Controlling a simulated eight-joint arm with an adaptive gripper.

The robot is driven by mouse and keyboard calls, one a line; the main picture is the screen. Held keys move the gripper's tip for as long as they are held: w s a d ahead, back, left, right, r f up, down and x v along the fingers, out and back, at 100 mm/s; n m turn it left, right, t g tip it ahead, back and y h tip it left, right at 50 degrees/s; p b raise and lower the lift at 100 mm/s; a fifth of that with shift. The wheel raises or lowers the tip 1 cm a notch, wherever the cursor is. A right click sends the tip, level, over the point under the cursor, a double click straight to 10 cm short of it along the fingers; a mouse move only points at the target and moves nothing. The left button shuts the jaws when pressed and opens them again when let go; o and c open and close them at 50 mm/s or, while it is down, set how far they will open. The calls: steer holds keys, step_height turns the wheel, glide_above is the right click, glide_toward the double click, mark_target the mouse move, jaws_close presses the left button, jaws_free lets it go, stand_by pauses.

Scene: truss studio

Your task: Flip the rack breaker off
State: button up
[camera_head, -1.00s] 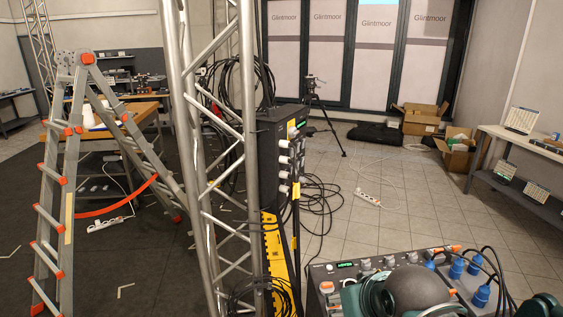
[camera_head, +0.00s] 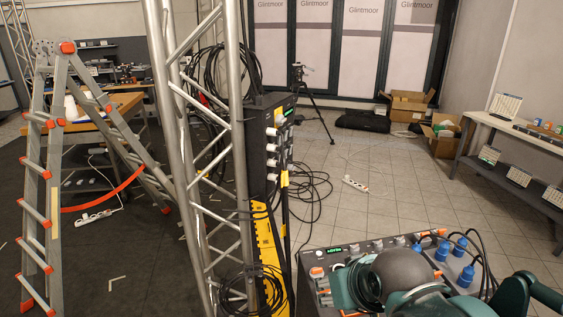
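A dark rack unit (camera_head: 336,268) with a small green display (camera_head: 335,250), orange parts, knobs and blue plugs (camera_head: 465,277) stands at the bottom right. A tall black box (camera_head: 264,150) with white plugs and a small green light is beside the truss in the middle. I cannot tell a breaker switch or its position on either one. My arm (camera_head: 400,275), a grey dome with teal parts, covers part of the rack unit from the front. No gripper fingers show.
A metal truss (camera_head: 239,130) and a ladder (camera_head: 37,170) stand at the left. Loose cables and a power strip (camera_head: 355,184) lie on the tiles. Cardboard boxes (camera_head: 408,106), a tripod (camera_head: 300,80) and a side table (camera_head: 530,139) are farther back. Tiled floor between is open.

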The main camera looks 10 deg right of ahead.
steer(key=shift+w+r, duration=0.1)
steer(key=shift+r, duration=0.05)
steer(key=c, duration=1.1)
steer(key=shift+w+r+m, duration=0.3)
steer(key=shift+w+r, duration=0.05)
jaws_close()
steer(key=w+r+m+g+y+p, duration=0.15)
steer(key=w+r+m+p, duration=0.35)
steer(key=w, duration=0.9)
steer(key=w+r+m+y+p, duration=0.3)
steer(key=w+r+m, duration=0.5)
steer(key=w, duration=0.6)
steer(key=w+d+f+m+y+p, duration=0.1)
steer(key=w+d+m+p, duration=0.1)
steer(key=w, duration=0.6)
steer(key=w+d+f+m+y+p, duration=0.1)
steer(key=w+d+f+m+p, duration=0.1)
steer(key=w+d+m, duration=0.3)
steer(key=w+d+f+m+y+p, duration=0.1)
steer(key=w+d+m, duration=0.3)
steer(key=w, duration=0.9)
steer(key=shift+w+d+f+y+p, duration=0.15)
steer(key=shift+d+f+y+p, duration=0.25)
steer(key=shift+d+y+p, duration=0.2)
